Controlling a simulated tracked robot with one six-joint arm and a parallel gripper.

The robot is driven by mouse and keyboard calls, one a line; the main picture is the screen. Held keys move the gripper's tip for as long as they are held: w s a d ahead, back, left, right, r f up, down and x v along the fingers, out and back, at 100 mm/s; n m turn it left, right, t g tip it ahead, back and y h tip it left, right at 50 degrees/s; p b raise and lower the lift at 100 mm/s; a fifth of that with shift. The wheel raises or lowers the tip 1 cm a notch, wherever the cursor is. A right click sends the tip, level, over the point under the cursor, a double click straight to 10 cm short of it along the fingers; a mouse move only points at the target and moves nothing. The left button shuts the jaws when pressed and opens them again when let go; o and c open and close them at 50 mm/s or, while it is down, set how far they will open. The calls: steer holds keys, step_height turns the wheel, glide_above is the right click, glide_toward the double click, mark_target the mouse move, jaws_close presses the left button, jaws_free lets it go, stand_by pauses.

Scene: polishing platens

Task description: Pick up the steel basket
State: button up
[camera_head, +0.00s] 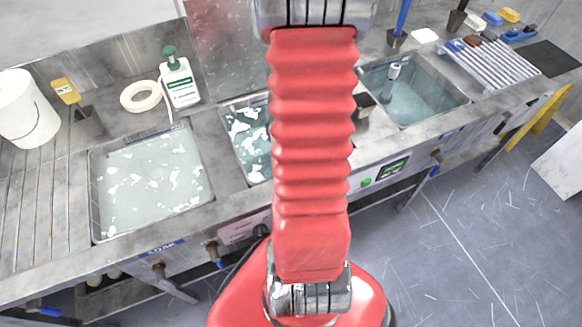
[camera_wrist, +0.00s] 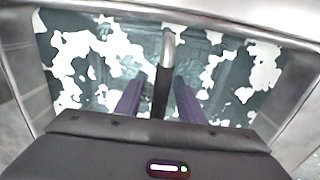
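In the wrist view, an upright handle (camera_wrist: 161,92) with a black grip and a bright steel end rises from a foamy water tank (camera_wrist: 38,62). It seems to belong to the steel basket, whose body is under water and foam; only faint outlines show. My gripper (camera_wrist: 160,88) has two dark purple fingers, one on each side of the handle, with a gap between them. It looks open; I cannot tell if a finger touches the handle. In the head view my red arm hides the gripper and much of the foamy middle tank (camera_head: 247,137).
A large foamy left sink (camera_head: 150,180) and a clear-water right sink (camera_head: 412,98) flank the middle tank. A green-white bottle (camera_head: 180,82), a tape ring (camera_head: 140,96) and a white bucket (camera_head: 26,110) stand behind on the left. A ribbed rack (camera_head: 495,65) lies right.

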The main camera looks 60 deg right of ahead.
stand_by(0.3)
jaws_close()
stand_by(0.3)
stand_by(1.0)
